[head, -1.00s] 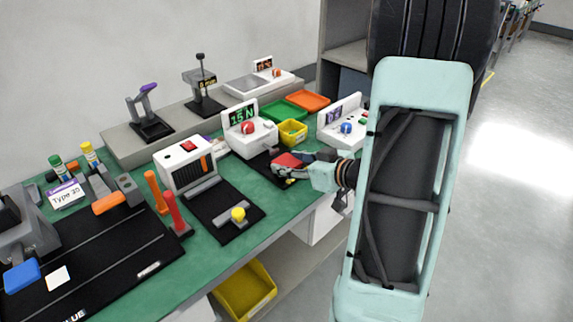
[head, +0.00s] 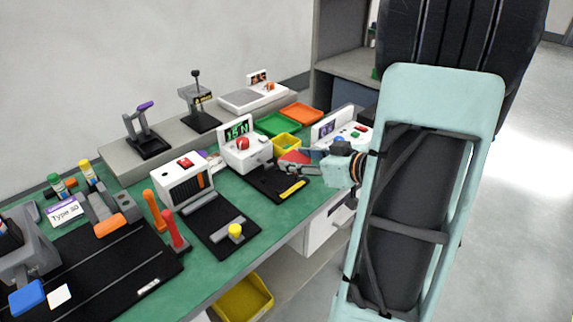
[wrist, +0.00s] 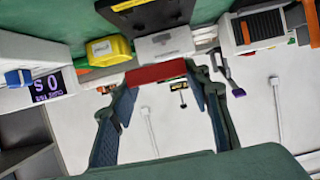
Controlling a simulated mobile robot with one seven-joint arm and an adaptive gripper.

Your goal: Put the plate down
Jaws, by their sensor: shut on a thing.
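A small red plate (head: 296,156) is in my gripper (head: 288,167), over the workbench in the head view. In the wrist view the red plate (wrist: 157,74) spans between the two fingertips of my gripper (wrist: 161,78), which is shut on it. The plate appears raised above the green bench top (head: 135,232). It is near a black mat with a yellow strip (head: 292,189), in front of the white device reading 15 N (head: 245,153). The fingers and arm partly hide the plate in the head view.
A yellow bin (head: 287,143) and green (head: 277,124) and orange (head: 303,113) trays lie behind the plate. A white device with a blue knob (head: 336,134) stands to the right. Another black mat with a yellow knob (head: 235,231) lies to the left.

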